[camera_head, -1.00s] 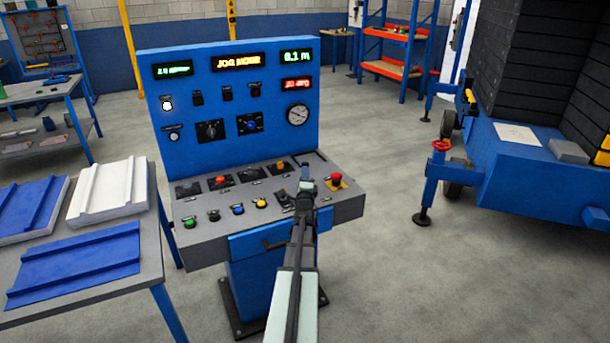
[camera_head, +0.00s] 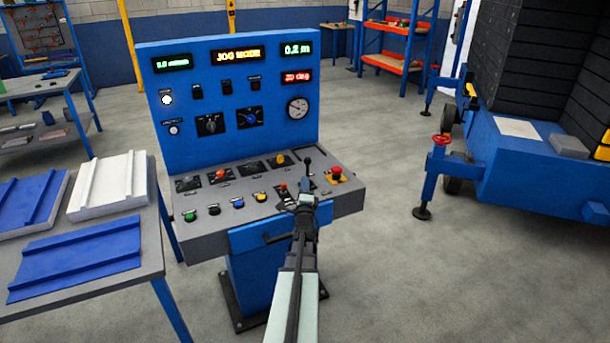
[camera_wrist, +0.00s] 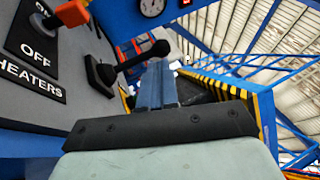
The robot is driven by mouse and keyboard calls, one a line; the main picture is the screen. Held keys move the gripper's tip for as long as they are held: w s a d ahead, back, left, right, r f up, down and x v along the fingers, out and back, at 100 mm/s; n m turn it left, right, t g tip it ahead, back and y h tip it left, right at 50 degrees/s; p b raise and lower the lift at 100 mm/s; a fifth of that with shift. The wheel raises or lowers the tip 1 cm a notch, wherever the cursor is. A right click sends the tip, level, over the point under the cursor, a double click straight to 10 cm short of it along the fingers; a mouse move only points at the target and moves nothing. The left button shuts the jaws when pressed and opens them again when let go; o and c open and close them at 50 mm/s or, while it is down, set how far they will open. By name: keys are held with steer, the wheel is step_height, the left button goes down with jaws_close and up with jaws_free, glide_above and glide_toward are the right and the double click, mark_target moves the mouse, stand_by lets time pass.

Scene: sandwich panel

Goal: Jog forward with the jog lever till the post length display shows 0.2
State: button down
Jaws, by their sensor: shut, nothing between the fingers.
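The post length display (camera_head: 296,49) at the panel's upper right reads 0.2 m in green. The jog lever (camera_head: 307,163) is a black stick with a round knob, rising from the console's right part. In the wrist view the lever (camera_wrist: 135,57) leans toward the fingertips from its square base. My gripper (camera_head: 306,196) is shut and empty, just in front of the lever in the head view. In the wrist view my shut fingers (camera_wrist: 156,85) are close beside the knob; whether they touch it I cannot tell.
An orange-tipped switch (camera_wrist: 72,14) labelled OFF HEATERS is left of the lever. A red mushroom button (camera_head: 337,172) stands right of it. Several coloured buttons (camera_head: 238,202) line the console front.

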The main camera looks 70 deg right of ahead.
steer(key=v, duration=0.5)
steer(key=shift+s+a, duration=0.2)
steer(key=shift+a, duration=0.15)
steer(key=shift+w, duration=0.15)
stand_by(0.7)
